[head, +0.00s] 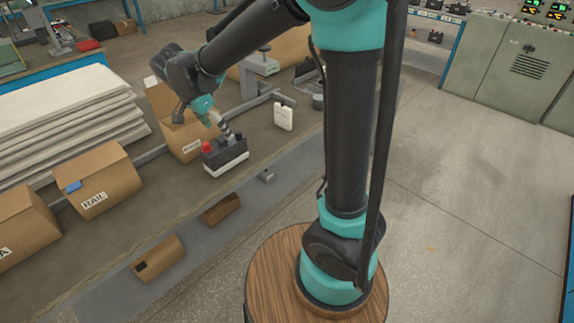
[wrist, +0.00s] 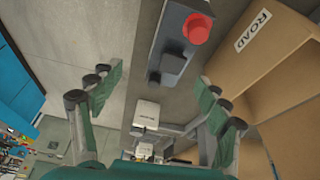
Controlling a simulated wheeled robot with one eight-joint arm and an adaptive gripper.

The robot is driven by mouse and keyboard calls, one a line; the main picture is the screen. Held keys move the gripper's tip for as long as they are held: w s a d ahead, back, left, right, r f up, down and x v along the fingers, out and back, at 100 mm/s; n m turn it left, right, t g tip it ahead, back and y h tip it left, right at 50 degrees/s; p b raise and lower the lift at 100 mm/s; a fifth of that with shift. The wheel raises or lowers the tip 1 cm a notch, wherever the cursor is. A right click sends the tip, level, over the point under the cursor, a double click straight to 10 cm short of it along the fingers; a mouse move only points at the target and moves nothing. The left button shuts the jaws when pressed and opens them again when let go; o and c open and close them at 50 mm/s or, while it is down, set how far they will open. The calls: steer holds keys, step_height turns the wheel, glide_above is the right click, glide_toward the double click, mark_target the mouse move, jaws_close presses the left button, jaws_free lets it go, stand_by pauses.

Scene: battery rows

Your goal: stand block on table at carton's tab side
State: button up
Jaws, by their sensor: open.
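My gripper (head: 217,122) is open, just above a dark battery-like block (head: 224,152) with a red cap and a pale base. In the wrist view, the block (wrist: 172,62) shows ahead of and between the spread fingers (wrist: 157,88), with no visible contact. The block stands on the table (head: 262,142). A carton marked ROAD (head: 186,138) stands open behind the block; it fills the right of the wrist view (wrist: 275,62). A carton marked RAIL (head: 108,190) has a blue tab-like piece (head: 72,186) at its upper left edge.
Another carton (head: 22,228) stands at far left. A white container (head: 283,116) and a metal stand (head: 262,66) are behind the block. A brown piece (head: 220,208), a tan box (head: 158,258) and a small metal piece (head: 266,176) lie on the grey front strip. Pale sheets (head: 65,120) are stacked behind.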

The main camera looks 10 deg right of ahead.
steer(key=s+d+f+n+t+y, duration=0.1)
steer(key=s+d+f+n, duration=0.4)
steer(key=d, duration=0.7)
steer(key=s+d+f+n+y, duration=0.2)
steer(key=s+d+f+n, duration=0.3)
steer(key=s+d, duration=0.5)
steer(key=shift+s+d+f+t, duration=0.3)
steer(key=shift+d+f+t, duration=0.1)
steer(key=shift+d, duration=0.5)
steer(key=shift+c, duration=0.4)
